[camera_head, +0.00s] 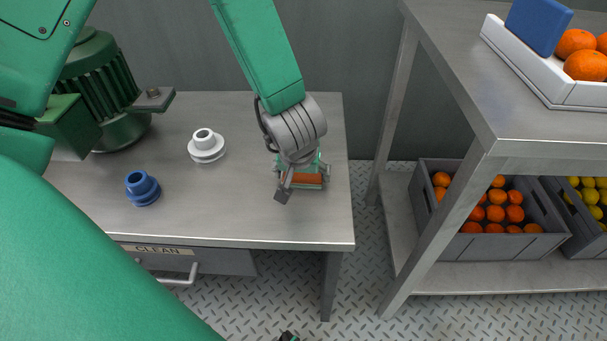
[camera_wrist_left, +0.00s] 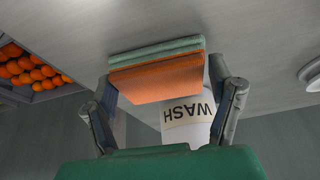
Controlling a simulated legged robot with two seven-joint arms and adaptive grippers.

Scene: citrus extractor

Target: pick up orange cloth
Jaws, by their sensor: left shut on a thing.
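The orange cloth (camera_head: 301,180) is a flat folded pad near the right end of the grey table. My left gripper (camera_head: 301,173) reaches down over it from above, with a finger at each side. In the left wrist view the orange cloth (camera_wrist_left: 157,78) lies between the two fingers of my left gripper (camera_wrist_left: 163,80), which is shut on it. A pale green cloth (camera_wrist_left: 155,52) lies flat against the orange one. In the head view the gripper hides part of the cloths.
A white flanged part (camera_head: 206,147) and a blue one (camera_head: 142,189) stand on the grey table (camera_head: 240,215), left of the gripper. A white surface labelled WASH (camera_wrist_left: 187,117) shows behind the orange cloth. A steel rack (camera_head: 450,60) with orange crates stands right, across a gap.

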